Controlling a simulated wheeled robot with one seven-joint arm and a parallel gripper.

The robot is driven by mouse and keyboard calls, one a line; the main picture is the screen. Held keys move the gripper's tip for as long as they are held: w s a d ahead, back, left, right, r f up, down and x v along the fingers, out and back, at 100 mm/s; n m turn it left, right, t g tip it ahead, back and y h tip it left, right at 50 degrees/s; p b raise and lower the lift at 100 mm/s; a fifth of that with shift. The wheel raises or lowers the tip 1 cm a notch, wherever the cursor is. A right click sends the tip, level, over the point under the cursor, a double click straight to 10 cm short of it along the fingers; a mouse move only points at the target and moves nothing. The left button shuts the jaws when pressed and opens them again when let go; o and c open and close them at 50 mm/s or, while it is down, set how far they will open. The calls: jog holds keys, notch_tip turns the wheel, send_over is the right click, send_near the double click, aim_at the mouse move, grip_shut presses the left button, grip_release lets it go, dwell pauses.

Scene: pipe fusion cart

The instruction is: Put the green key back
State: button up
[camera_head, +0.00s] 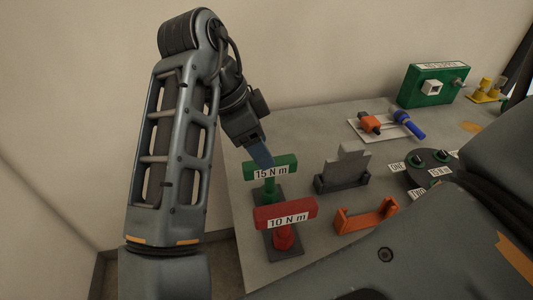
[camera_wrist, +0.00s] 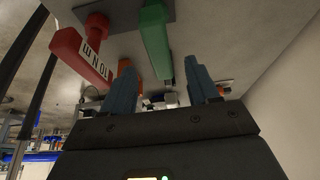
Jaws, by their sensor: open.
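The green key (camera_head: 284,163), a T-shaped handle labelled 15 N m, stands upright on a dark base plate (camera_head: 258,197) at the table's left edge. Its crossbar also shows in the wrist view (camera_wrist: 155,45). My gripper (camera_head: 262,158) is open, just above and behind the key's crossbar in the head view. In the wrist view my gripper (camera_wrist: 160,66) has its fingers apart, with the green crossbar appearing in the gap between them. I cannot tell whether a finger touches it. The bottom of the key's stem is partly hidden by the red key.
A red key (camera_head: 285,213) labelled 10 N m stands in front of the green one. A grey notched block (camera_head: 345,171), an orange bracket (camera_head: 365,217) and a dark round dial unit (camera_head: 433,166) are to the right. A green box (camera_head: 436,85) stands at the back.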

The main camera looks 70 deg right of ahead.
jog(key=v, duration=0.7)
jog(key=shift+r, duration=0.35)
